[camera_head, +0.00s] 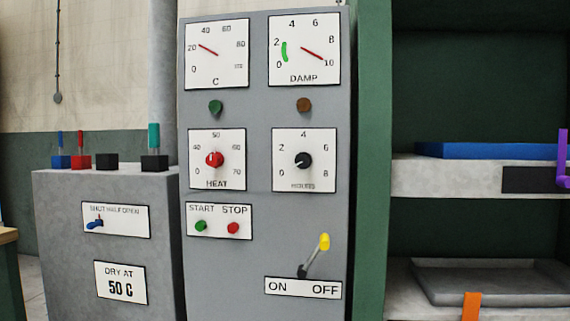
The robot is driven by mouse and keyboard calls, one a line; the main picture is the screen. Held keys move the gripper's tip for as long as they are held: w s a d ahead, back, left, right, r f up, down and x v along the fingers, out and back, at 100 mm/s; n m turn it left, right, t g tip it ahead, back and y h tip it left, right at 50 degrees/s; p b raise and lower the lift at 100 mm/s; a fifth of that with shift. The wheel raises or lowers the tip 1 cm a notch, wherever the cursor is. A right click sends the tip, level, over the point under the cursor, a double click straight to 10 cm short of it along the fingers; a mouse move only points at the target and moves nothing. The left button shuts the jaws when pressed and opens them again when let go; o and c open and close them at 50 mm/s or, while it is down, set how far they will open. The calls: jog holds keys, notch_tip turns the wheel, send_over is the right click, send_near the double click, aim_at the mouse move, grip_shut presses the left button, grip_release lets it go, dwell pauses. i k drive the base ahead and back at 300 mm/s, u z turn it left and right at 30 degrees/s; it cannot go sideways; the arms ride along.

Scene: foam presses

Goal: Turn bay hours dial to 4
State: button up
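The hours dial is a black round knob (303,160) on a white square plate (318,182) labelled HOURS, at the right of the grey control panel. Nothing touches the knob. My gripper is not in view.
The red HEAT knob (214,159) sits left of the hours dial. Below are green START (201,227) and red STOP (233,228) buttons and a yellow-tipped lever (323,242) over ON/OFF. Shelves with a blue slab (490,151) and grey tray (490,282) stand right.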

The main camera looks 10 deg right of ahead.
aim_at(303, 159)
jog(key=u, duration=1.7)
jog(key=i, duration=1.4)
jog(key=z, duration=1)
